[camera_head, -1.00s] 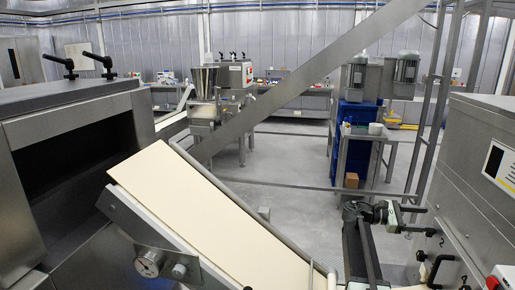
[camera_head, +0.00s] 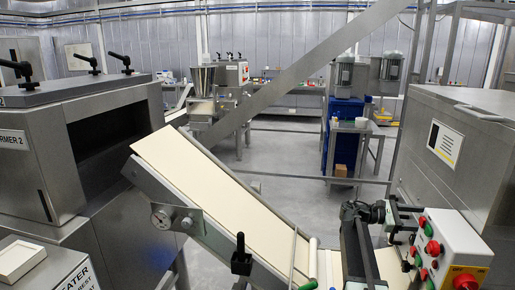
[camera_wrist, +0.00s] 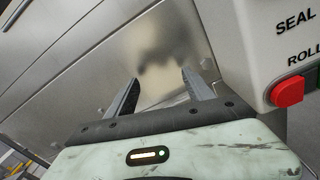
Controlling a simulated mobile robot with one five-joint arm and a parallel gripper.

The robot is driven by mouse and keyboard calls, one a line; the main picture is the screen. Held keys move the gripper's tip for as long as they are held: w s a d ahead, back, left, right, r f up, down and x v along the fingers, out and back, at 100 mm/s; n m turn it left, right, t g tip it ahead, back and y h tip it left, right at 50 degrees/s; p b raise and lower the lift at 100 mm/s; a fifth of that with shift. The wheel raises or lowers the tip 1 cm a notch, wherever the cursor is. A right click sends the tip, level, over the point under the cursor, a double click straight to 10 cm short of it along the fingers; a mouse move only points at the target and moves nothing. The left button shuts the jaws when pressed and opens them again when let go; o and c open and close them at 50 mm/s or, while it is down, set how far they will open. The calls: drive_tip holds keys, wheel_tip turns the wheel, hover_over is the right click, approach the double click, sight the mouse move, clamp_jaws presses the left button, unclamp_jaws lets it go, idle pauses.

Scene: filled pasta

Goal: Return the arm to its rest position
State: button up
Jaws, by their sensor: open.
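My gripper shows in the wrist view (camera_wrist: 159,75), with two dark fingers apart and nothing between them. It faces a bare grey metal panel (camera_wrist: 85,60). In the head view my arm (camera_head: 362,250) stands up at the lower middle right, bent to the right near its top. The gripper end lies close to a control box (camera_head: 455,235) with red and green buttons; the fingertips are too small to make out there.
A sloping conveyor with a cream belt (camera_head: 215,190) runs down toward my arm. A steel machine (camera_head: 470,140) stands behind the control box. Another steel machine (camera_head: 70,150) and a labelled box (camera_head: 50,265) are at left. Grey floor (camera_head: 295,200) is open beyond the conveyor.

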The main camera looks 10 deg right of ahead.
drive_tip(key=s+a+f+m+t+y, duration=0.2)
drive_tip(key=a+f+m+y, duration=0.15)
drive_tip(key=a+f, duration=0.6)
drive_tip(key=s+a+f+m+t+y, duration=0.15)
drive_tip(key=a+f+y, duration=0.45)
drive_tip(key=a, duration=0.6)
drive_tip(key=s+a+f+m+y, duration=0.2)
drive_tip(key=a, duration=0.6)
drive_tip(key=s+a+f+m+t+y+p, duration=0.1)
drive_tip(key=s+a+f+m+y, duration=0.1)
drive_tip(key=a, duration=0.7)
drive_tip(key=s+a+f+m+y, duration=0.2)
drive_tip(key=a+f+y, duration=0.1)
drive_tip(key=a, duration=0.5)
drive_tip(key=shift+a+t+y, duration=0.25)
drive_tip(key=shift+t+y, duration=0.1)
